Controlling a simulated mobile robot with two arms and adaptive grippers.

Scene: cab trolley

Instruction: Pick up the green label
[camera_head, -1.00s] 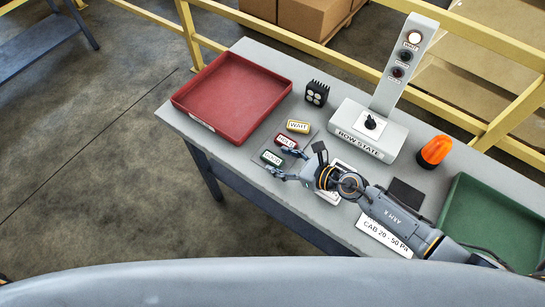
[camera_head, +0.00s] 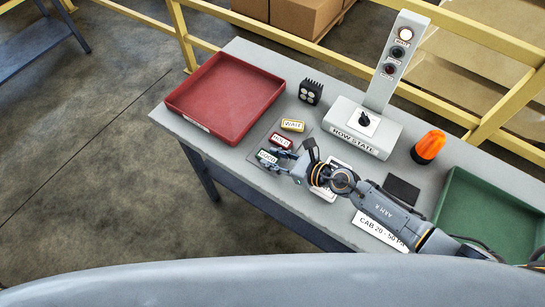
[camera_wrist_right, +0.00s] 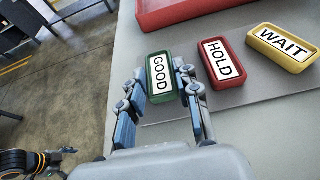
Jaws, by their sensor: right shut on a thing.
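The green label (camera_wrist_right: 162,78), marked GOOD, is between the fingers of my right gripper (camera_wrist_right: 160,105) in the right wrist view. The fingers are shut on its two long sides. In the head view the green label (camera_head: 266,157) shows beside the fingers of my right gripper (camera_head: 275,160), partly covered by them. I cannot tell whether it still touches the grey mat. The red HOLD label (camera_wrist_right: 222,62) and the yellow WAIT label (camera_wrist_right: 283,48) lie on the mat to its right, apart from the gripper.
A red tray (camera_head: 180,112) stands at the table's left end and a green tray (camera_head: 450,205) at its right end. A small black lamp (camera_head: 310,92), the ROW STATE box (camera_head: 388,142) and an orange beacon (camera_head: 428,147) stand behind. Yellow rails run along the back.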

